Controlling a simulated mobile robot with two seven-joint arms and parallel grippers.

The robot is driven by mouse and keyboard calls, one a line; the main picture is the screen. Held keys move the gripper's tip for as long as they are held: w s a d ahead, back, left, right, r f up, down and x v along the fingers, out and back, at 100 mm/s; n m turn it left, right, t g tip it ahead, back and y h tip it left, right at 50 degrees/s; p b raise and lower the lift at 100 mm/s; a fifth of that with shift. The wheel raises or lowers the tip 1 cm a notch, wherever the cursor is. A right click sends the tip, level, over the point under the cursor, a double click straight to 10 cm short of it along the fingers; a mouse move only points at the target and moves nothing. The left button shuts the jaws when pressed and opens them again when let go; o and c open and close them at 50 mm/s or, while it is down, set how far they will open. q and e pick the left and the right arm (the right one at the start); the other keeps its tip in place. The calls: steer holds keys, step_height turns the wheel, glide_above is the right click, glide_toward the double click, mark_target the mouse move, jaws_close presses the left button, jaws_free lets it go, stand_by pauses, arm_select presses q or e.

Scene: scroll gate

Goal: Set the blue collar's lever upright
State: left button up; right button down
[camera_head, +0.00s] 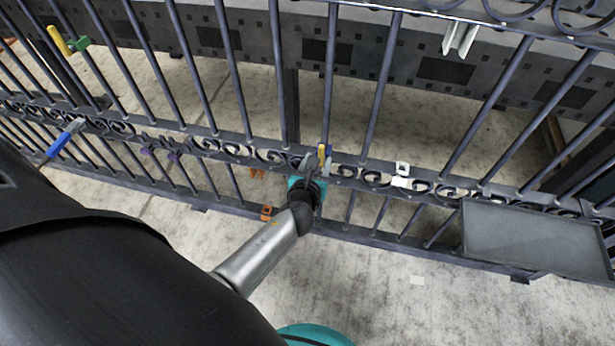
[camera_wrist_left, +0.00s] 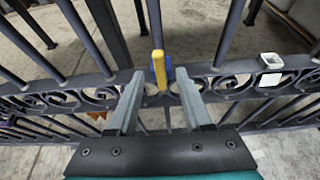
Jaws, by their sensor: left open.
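The blue collar (camera_head: 328,161) sits on a gate bar near the scrollwork, at the middle of the head view. Its yellow lever (camera_head: 321,152) is beside it. In the left wrist view the lever (camera_wrist_left: 158,68) runs nearly up and down in the picture, in front of the blue collar (camera_wrist_left: 167,66), which it partly hides. My left gripper (camera_head: 312,161) is at the lever in the head view. In the wrist view its two fingers (camera_wrist_left: 160,82) stand wide apart, with the lever's lower end between them and a gap on both sides. My right gripper is not in view.
The dark metal gate (camera_head: 240,148) has upright bars and a scroll band. At left are a green collar (camera_head: 79,43) with a yellow lever (camera_head: 59,41) and a blue lever (camera_head: 60,143). A white bracket (camera_head: 402,176) and grey panel (camera_head: 535,238) are to the right.

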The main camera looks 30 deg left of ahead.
arm_select(q)
steer(key=p+v, duration=0.3)
steer(key=v, duration=0.9)
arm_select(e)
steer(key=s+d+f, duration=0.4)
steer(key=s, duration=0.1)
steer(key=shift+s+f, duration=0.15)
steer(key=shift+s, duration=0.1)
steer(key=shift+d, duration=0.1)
